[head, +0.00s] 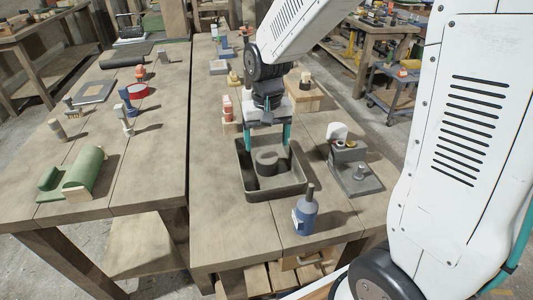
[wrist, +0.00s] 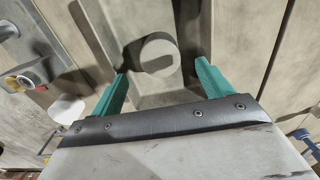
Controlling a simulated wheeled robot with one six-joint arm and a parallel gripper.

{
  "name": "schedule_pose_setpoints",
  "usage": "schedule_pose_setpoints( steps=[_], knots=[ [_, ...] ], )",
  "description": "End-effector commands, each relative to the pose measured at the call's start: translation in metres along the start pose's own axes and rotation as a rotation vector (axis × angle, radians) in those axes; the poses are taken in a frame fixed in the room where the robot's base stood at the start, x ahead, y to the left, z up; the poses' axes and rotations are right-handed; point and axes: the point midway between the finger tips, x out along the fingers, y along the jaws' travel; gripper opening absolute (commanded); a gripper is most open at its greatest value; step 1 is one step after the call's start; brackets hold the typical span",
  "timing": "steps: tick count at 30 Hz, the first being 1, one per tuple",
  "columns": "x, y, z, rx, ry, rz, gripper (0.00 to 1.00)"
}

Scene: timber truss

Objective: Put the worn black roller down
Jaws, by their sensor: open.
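A dark grey open bin (head: 277,196) stands on the right-hand worktable; its inside also shows in the wrist view (wrist: 188,98). The worn roller (head: 266,162), a short dark grey cylinder, stands in the bin towards its far side. In the wrist view, the roller (wrist: 158,50) shows as a round grey end face. My gripper (head: 268,147) is over the bin with its two teal fingers spread apart. The roller's underside is hidden.
A blue bottle-like tool (head: 306,214) stands near the bin's front right. A grey fixture (head: 354,178) is right of the bin. A red-topped item (head: 228,107) stands behind its left. The left table holds a green rounded part (head: 84,170). Bare tabletop lies left of the bin.

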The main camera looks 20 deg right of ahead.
Motion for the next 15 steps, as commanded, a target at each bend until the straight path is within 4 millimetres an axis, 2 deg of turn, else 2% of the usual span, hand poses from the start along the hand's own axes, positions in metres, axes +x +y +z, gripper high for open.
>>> schedule_pose_setpoints(
  steps=[1,6,15],
  knots=[
    [-0.012,0.000,0.000,0.000,0.004,-0.001,0.79],
    [-0.039,0.000,0.000,0.000,0.002,0.000,0.79],
    [-0.056,0.001,0.003,-0.002,0.001,0.000,0.79]
  ],
)
